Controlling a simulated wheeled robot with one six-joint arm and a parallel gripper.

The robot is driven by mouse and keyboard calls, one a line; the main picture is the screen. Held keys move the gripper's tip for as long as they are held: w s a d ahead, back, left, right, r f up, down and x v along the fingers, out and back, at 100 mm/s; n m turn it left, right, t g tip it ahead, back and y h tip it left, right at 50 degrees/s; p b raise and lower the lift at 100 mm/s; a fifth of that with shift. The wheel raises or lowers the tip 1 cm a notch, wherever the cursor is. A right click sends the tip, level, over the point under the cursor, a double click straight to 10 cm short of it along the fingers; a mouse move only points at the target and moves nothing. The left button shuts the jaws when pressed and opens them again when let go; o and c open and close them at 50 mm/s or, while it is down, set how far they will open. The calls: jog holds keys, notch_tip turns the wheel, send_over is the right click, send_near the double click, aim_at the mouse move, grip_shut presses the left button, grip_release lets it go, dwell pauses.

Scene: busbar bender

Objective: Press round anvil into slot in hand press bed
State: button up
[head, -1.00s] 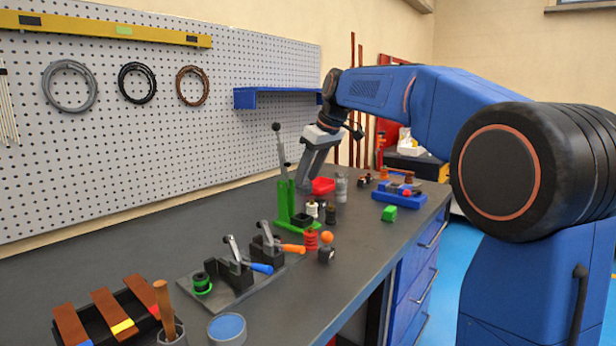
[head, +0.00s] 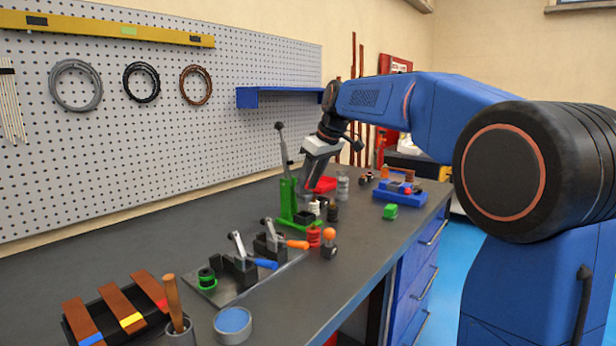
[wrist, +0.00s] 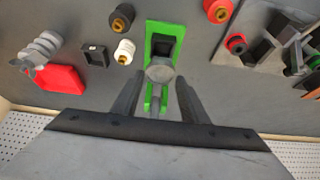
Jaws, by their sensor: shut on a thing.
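The green hand press (head: 286,196) stands on the bench with its lever (head: 283,148) up. In the wrist view its green base (wrist: 152,28) shows ahead of my fingertips, with the dark bed (wrist: 166,42) on it. My gripper (head: 307,191) points down beside the press column, above the bed. In the wrist view my gripper (wrist: 160,78) is shut on a grey round piece, the round anvil (wrist: 160,69), held between the fingertips. The anvil looks close to the near edge of the bed; the gap below it cannot be judged. The slot itself is not clearly visible.
A red tray (head: 325,184), a grey ribbed piece (head: 343,186) and white (wrist: 124,50) and black (wrist: 121,18) cylinders stand close to the press. Toggle clamps (head: 268,242) sit nearer on a plate. The pegboard (head: 220,130) rises behind; the front bench is partly clear.

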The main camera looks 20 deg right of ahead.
aim_at(311, 194)
jog(key=shift+f, duration=1.4)
jog(key=shift+f, duration=1.55)
dwell(0.6)
jog(key=o, duration=1.3)
jog(key=shift+o, duration=0.2)
jog(key=v, duration=1.7)
jog(key=shift+r, duration=0.2)
jog(key=shift+s+d, duration=0.1)
jog(key=shift+s, duration=0.05)
